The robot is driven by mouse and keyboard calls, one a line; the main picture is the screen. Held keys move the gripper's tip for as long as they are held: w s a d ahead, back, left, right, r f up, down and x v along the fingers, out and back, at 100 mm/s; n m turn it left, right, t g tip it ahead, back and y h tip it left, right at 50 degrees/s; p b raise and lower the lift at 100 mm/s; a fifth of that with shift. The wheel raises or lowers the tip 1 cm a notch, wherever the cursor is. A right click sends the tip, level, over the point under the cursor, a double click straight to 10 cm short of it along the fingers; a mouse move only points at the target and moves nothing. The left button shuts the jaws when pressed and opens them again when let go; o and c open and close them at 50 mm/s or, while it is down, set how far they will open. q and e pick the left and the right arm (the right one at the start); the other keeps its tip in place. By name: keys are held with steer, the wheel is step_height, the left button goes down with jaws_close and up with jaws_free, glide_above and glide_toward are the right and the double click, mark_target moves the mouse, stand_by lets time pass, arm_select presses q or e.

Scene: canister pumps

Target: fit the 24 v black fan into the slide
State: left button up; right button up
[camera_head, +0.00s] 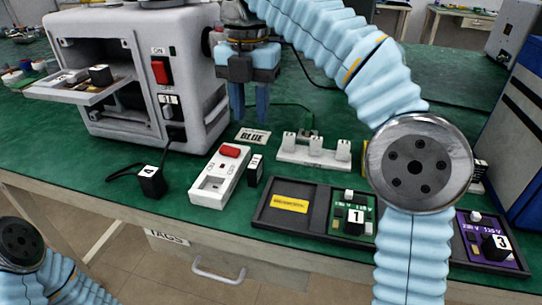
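The slide (85,94) is a pale tray sticking out of the open front of the white machine (185,50) at the left. A small black block (100,75) and a pale part lie on it. Other black blocks are the one marked 4 (151,183) on the mat, one (254,171) beside the white switch box, one marked 1 (355,221) on a green board, and one marked 3 (495,247) on a purple board. I cannot tell which is the 24 V fan. My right gripper (249,112) points down, fingers apart and empty, right of the machine. My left gripper is out of view.
The white switch box (208,188) with a red switch stands at the front edge. A white pegged rack (310,157) and a BLUE label (252,136) lie behind it. A black tray (325,188) holds the boards. A blue case (525,150) stands at right. My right arm hides part of the tray.

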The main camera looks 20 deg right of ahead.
steer(key=b, duration=0.3)
glide_above(254, 163)
step_height(254, 163, down, 8)
steer(key=shift+s+r, duration=0.1)
steer(key=shift+f+b, duration=0.95)
steer(key=shift+f, duration=1.85)
steer(key=shift+c, duration=0.5)
jaws_close()
steer(key=shift+r, duration=0.15)
